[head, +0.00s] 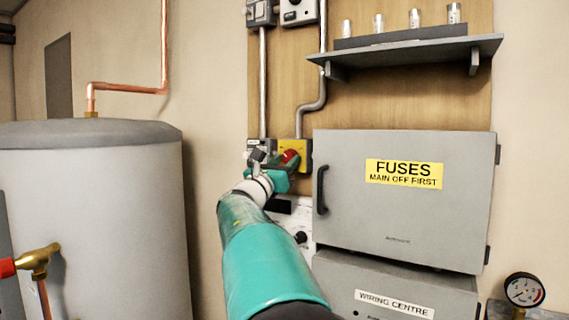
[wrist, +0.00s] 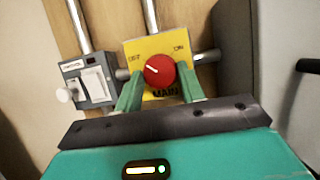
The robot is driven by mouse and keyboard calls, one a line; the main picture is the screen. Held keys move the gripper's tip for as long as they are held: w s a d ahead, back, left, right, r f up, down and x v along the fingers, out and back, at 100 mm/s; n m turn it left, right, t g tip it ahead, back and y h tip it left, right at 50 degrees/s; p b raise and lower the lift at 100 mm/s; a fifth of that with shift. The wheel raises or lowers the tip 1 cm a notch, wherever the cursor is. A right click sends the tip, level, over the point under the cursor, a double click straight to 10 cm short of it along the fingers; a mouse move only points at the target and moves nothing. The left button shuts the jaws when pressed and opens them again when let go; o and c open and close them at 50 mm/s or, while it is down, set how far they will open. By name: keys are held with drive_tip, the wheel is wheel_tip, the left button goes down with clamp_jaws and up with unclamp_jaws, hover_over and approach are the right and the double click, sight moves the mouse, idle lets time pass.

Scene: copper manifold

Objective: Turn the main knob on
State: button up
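The main knob (wrist: 159,71) is round and red, on a yellow plate (wrist: 133,48) marked OFF at left, ON at right and MAIN below. Its white mark points up and left, toward OFF. In the head view the red knob (head: 291,157) shows partly behind my gripper (head: 283,168). In the wrist view my gripper (wrist: 161,80) has its two green fingers apart, one tip on each side of the knob. Narrow gaps show between tips and knob. I cannot tell how far the tips reach in depth.
A grey switch box (wrist: 90,80) with a white rocker and small knob sits left of the plate. The closed grey fuse cabinet (head: 410,225) with a black handle stands close on the right. A shelf (head: 410,52) is above. A large grey tank (head: 95,220) stands left.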

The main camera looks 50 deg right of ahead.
drive_tip(key=shift+w+m, duration=0.1)
drive_tip(key=shift+m, duration=0.5)
drive_tip(key=m+g, duration=0.2)
drive_tip(key=m, duration=0.2)
drive_tip(key=shift+w+g, duration=0.15)
drive_tip(key=shift+g, duration=0.25)
drive_tip(key=m+g, duration=0.1)
drive_tip(key=m, duration=0.2)
drive_tip(key=m+g+y, duration=0.1)
drive_tip(key=m+g, duration=0.1)
drive_tip(key=m, duration=0.1)
drive_tip(key=shift+w+r, duration=0.15)
drive_tip(key=m+y, duration=0.1)
drive_tip(key=m, duration=0.2)
drive_tip(key=m+g+y, duration=0.1)
drive_tip(key=m, duration=0.3)
drive_tip(key=shift+r+g+y, duration=0.2)
drive_tip(key=shift+g+y, duration=0.1)
drive_tip(key=m, duration=0.2)
drive_tip(key=m+y, duration=0.1)
drive_tip(key=m, duration=0.1)
drive_tip(key=shift+r+y, duration=0.15)
drive_tip(key=shift+y, duration=0.15)
drive_tip(key=o, duration=0.9)
drive_tip(key=shift+o, duration=0.3)
